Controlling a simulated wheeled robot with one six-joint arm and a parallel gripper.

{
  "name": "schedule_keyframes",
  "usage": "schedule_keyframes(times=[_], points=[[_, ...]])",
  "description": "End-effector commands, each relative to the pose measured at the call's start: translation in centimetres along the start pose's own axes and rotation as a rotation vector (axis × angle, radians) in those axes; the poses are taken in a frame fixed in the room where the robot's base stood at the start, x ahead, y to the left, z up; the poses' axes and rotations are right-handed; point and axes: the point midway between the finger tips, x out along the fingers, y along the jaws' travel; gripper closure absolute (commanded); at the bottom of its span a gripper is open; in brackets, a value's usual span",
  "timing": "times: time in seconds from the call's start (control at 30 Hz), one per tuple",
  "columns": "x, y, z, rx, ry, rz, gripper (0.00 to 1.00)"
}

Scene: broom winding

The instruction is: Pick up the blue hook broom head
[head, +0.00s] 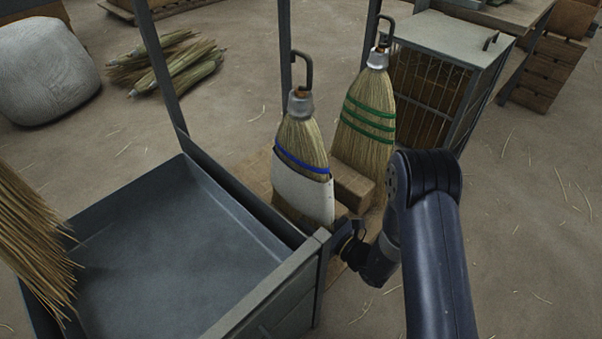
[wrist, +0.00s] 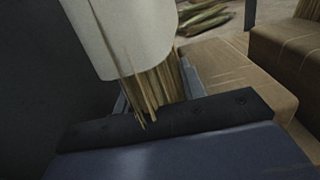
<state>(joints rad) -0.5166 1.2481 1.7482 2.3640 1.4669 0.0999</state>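The blue hook broom head (head: 302,150) is straw with a blue band, a white wrap round its lower part, a grey metal collar and a dark hook on top. It is close to upright beside the grey bin. My gripper (head: 347,237) is low at its right side, with the fingers mostly hidden. In the wrist view the white wrap (wrist: 128,35) and the bristle ends (wrist: 153,90) are right in front of my gripper (wrist: 158,93). Parts of the grey fingers show on both sides of the bristles. I cannot tell whether they press on them.
A broom head with green bands (head: 366,120) stands close behind, to the right, near a wooden block (head: 353,186). The grey bin (head: 175,235) with upright posts is at the left. A slatted crate (head: 425,95) stands behind. Open floor lies to the right.

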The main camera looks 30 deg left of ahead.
Motion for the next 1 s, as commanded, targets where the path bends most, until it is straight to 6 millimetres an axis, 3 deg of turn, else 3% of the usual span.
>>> schedule_keyframes(times=[0.47,1.0], points=[[0.00,-0.01,0.02,0.000,0.000,0.000,1.00],[0.04,-0.05,0.61,-0.002,-0.004,0.000,1.00]])
